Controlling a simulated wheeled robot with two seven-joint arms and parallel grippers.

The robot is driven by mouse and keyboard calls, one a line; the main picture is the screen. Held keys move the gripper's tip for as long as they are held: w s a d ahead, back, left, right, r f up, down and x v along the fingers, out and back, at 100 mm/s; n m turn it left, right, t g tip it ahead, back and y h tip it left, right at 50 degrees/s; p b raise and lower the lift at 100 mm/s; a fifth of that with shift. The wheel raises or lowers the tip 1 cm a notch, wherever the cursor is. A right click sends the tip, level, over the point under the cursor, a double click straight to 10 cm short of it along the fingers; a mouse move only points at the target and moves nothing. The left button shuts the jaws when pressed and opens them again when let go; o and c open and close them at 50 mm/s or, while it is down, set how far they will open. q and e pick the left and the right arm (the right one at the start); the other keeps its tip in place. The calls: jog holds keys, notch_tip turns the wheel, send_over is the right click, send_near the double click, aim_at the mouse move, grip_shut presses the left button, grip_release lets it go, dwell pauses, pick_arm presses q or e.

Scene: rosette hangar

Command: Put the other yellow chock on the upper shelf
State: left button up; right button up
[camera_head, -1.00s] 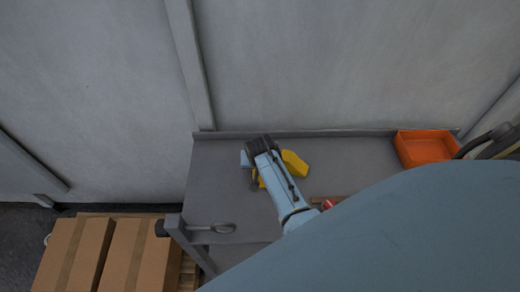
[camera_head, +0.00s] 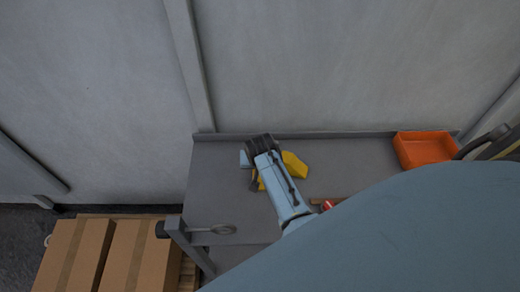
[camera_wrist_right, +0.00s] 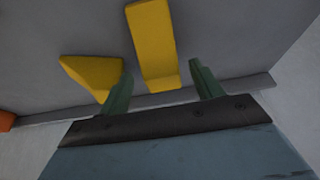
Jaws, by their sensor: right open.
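Two yellow chocks lie on a grey shelf top (camera_head: 345,160). One chock (camera_head: 295,164) shows to the right of my right wrist in the head view, and at the left in the wrist view (camera_wrist_right: 92,73). The other chock (camera_head: 261,184) is mostly hidden by my right arm in the head view. The wrist view shows this second chock (camera_wrist_right: 151,35) with its near end between the fingers. My right gripper (camera_wrist_right: 160,70) is open, a finger on either side, with gaps visible. In the head view my right gripper (camera_head: 254,172) is largely hidden by its own wrist. My left gripper is not in view.
An orange bin (camera_head: 424,149) stands at the shelf's back right. A raised lip runs along the back, against a grey wall (camera_head: 320,60). A red item (camera_head: 327,205) lies near my arm. Cardboard boxes (camera_head: 75,255) stand at the lower left. The shelf's left part is clear.

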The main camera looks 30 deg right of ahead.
jog(key=p+v, duration=0.1)
jog(key=v, duration=0.9)
jog(key=shift+s, duration=0.1)
